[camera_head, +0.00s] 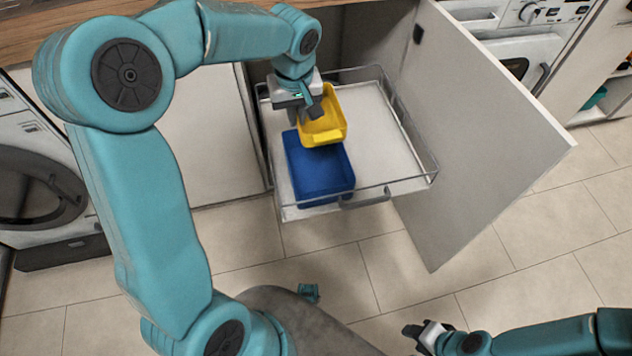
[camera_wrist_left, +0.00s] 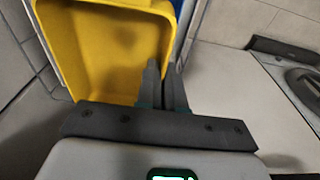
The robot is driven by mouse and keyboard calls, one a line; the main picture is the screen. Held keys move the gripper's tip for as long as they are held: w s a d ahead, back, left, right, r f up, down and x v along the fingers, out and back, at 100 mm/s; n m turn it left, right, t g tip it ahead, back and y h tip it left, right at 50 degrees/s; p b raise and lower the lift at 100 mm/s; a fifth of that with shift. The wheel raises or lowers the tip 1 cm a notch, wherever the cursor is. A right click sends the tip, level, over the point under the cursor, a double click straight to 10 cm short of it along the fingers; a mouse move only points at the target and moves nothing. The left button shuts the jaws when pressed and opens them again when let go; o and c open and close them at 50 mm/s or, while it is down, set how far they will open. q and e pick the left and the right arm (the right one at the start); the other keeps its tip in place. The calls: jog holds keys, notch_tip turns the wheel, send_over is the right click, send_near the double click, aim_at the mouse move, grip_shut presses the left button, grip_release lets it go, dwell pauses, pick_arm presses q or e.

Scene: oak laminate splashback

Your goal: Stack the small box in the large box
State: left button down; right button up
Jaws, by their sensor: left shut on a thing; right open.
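The small box is yellow (camera_head: 327,133), open at the top, and sits behind and partly over the back edge of the large blue box (camera_head: 318,172) in the head view. The blue box stands on the pull-out shelf and looks empty where visible. My left gripper (camera_head: 312,108) is shut on the yellow box's wall. In the left wrist view the fingers (camera_wrist_left: 163,80) pinch the right wall of the yellow box (camera_wrist_left: 105,45). How high the yellow box is above the shelf is hard to tell. My right gripper (camera_head: 418,334) is open and empty, low above the floor.
The white pull-out shelf (camera_head: 385,150) has a wire rail around it. An open white cabinet door (camera_head: 475,130) stands to its right. A washing machine (camera_head: 40,190) is at the left. The shelf's right side is bare.

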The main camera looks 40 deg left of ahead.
aim_at(301, 176)
pick_arm(q)
notch_tip(301, 176, down, 20)
jog(key=b, duration=0.5)
jog(key=shift+b, duration=0.35)
jog(key=shift+s, duration=0.1)
jog(key=shift+f+b, duration=0.4)
jog(key=shift+b, duration=0.1)
jog(key=c, duration=1.5)
grip_release()
jog(key=shift+r, duration=0.1)
jog(key=shift+c, duration=0.2)
